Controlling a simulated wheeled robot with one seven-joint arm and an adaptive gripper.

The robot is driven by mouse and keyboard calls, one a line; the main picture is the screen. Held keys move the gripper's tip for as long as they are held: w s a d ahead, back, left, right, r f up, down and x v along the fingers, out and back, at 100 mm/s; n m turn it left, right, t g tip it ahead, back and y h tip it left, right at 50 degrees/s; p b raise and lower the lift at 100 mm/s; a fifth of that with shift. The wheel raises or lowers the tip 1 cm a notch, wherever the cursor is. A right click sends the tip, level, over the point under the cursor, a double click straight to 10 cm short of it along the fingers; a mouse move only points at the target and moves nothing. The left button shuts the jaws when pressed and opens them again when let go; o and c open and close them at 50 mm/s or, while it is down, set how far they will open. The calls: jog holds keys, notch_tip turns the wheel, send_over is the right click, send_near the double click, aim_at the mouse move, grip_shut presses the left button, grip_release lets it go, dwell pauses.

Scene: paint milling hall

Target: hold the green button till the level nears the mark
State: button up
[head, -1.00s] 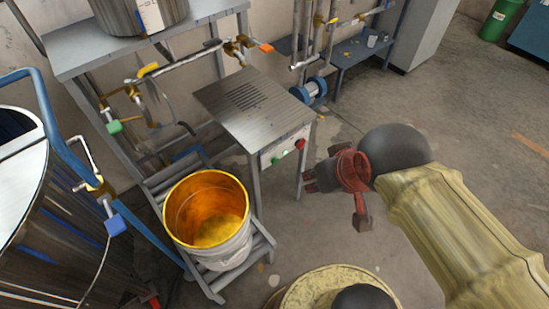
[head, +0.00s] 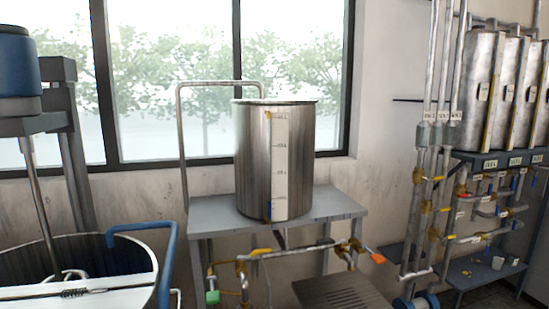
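A steel tank (head: 252,160) stands upright on a grey metal stand (head: 215,222) in front of the window. A white level scale (head: 280,165) with several dark marks runs down its front. A small orange mark shows at the scale's upper left edge, and a short blue part shows at its lower left. The scale's figures are too small to read. Only the slatted top of the steel control box (head: 335,290) shows at the bottom edge. Its green button is out of view, and so is my gripper.
Pipework with valves runs below the tank, with a green handle (head: 212,297) and an orange handle (head: 378,258). A large open vat (head: 80,250) with a blue rail stands at left. Vertical pipes (head: 435,150) and several steel tanks (head: 482,90) stand at right.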

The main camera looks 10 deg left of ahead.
grip_shut()
dwell(1.2)
